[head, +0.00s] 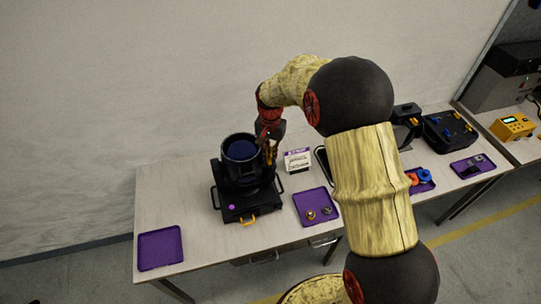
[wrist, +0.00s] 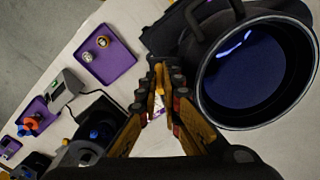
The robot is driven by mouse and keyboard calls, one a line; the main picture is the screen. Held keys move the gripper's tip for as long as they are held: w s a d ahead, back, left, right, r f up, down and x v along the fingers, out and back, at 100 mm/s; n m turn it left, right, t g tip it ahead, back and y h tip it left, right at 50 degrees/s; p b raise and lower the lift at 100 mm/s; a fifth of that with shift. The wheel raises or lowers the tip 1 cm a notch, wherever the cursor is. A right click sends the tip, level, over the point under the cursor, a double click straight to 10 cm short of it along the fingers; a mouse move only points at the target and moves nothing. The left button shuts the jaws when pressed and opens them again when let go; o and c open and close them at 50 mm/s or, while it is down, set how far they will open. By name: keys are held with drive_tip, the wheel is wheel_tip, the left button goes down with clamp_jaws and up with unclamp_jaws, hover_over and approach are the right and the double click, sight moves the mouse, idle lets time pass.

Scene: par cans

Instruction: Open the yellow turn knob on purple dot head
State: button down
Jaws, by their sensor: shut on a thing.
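The purple dot head is a black par can (head: 240,150) with a dark blue lens facing up. It stands on a black base with a purple dot (head: 231,207) on its front. In the wrist view the can (wrist: 203,82) is at the upper right. My gripper (head: 268,152) is at the can's right side in the head view. In the wrist view its yellow-brown fingers (wrist: 164,76) are close together beside the can's rim, shut on the yellow turn knob. The knob itself is mostly hidden between the fingertips.
A purple tray (head: 307,196) with small parts lies right of the can; an empty purple tray (head: 160,248) lies at the left. A small white box (head: 298,160) stands behind. Black cases and other trays are further right.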

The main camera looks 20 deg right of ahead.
drive_tip(key=c, duration=2)
unclamp_jaws()
wheel_tip(320, 180, up, 12)
